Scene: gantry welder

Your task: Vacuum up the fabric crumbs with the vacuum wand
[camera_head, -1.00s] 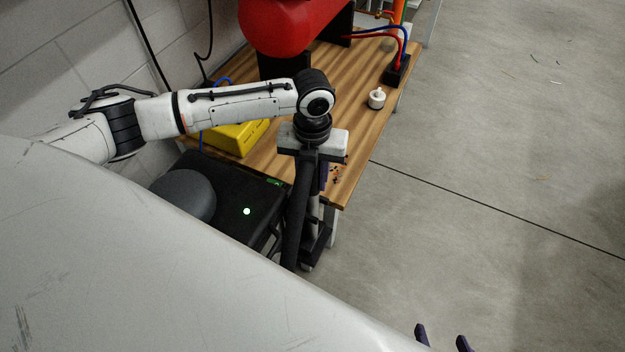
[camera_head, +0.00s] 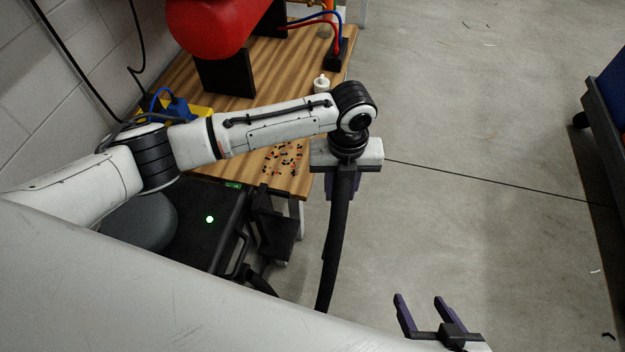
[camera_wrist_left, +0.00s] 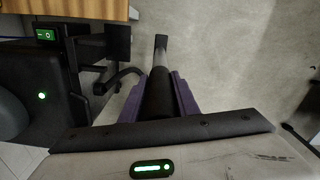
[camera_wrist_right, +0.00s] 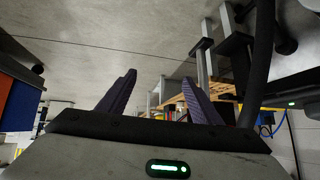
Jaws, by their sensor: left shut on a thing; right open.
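Dark and coloured fabric crumbs (camera_head: 283,158) lie scattered near the front right corner of the wooden bench (camera_head: 240,172). My left gripper (camera_head: 342,190) is past the bench's right edge, over open floor. It is shut on the vacuum wand, whose black grip (camera_wrist_left: 160,97) sits between the purple fingers in the left wrist view. The wand's grey tube ends in a dark nozzle, apart from the crumbs. A black hose (camera_head: 332,260) hangs below the gripper. My right gripper (camera_head: 420,298) is open and empty low in the head view; its fingers also show in the right wrist view (camera_wrist_right: 158,80).
A black vacuum unit (camera_head: 195,235) with a green light stands before the bench. A red tank (camera_head: 210,25), a small white pot (camera_head: 321,84) and a yellow case (camera_head: 201,112) are on the bench. A dark cart (camera_head: 605,110) stands far right. The floor between is mostly clear.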

